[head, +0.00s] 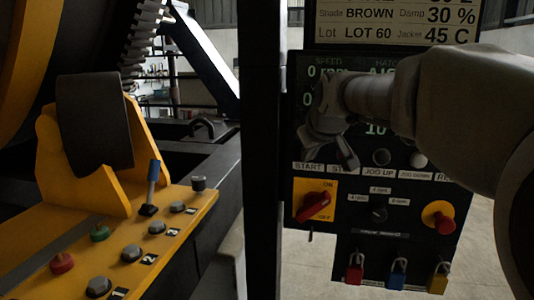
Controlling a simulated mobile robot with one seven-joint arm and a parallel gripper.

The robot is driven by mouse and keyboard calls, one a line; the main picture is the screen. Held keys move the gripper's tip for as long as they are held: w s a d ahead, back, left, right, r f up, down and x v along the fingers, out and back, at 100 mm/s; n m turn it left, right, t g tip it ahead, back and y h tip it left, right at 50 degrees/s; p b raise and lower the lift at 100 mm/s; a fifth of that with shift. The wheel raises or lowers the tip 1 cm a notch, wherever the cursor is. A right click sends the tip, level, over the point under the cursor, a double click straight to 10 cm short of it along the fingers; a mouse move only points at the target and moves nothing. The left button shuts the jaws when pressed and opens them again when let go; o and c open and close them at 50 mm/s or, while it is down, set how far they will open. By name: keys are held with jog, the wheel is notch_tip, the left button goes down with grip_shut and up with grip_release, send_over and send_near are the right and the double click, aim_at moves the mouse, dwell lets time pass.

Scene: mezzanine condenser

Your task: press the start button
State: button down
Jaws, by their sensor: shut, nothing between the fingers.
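The black control panel (299,185) stands upright right of a dark post. Its START label (308,167) shows below the display. The start button itself does not show clearly; my gripper covers the area above the START label and the partly hidden label beside it. The display reads SPEED 0 rpm.
A JOG UP button (381,157) and a jog down button (418,160) sit right of my gripper. Below are a red rotary switch (313,206), a red knob on yellow (439,216) and padlocks (398,274). A yellow console (170,225) with buttons and a lever is at left.

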jog(key=shift+w+d, duration=0.15)
jog(key=shift+w, duration=0.3)
dwell(0.4)
jog(key=shift+s, duration=0.1)
jog(key=shift+s+a+b, duration=0.3)
jog(key=shift+s, duration=0.45)
jog(key=s, duration=0.1)
jog(key=s+a+b, duration=0.1)
jog(key=s, duration=0.1)
jog(key=s+b, duration=0.1)
jog(key=shift+s+a, duration=0.3)
jog(key=shift+s, duration=0.05)
dwell(0.6)
jog(key=s+f+m+g, duration=0.2)
jog(key=s+f, duration=0.6)
jog(key=s, duration=0.4)
jog(key=s+f+m+g, duration=0.1)
jog(key=s+f, duration=0.7)
jog(key=s, duration=0.5)
jog(key=shift+d+f+m+g, duration=0.2)
jog(key=shift+d+m+g, duration=0.1)
jog(key=shift+m+g, duration=0.1)
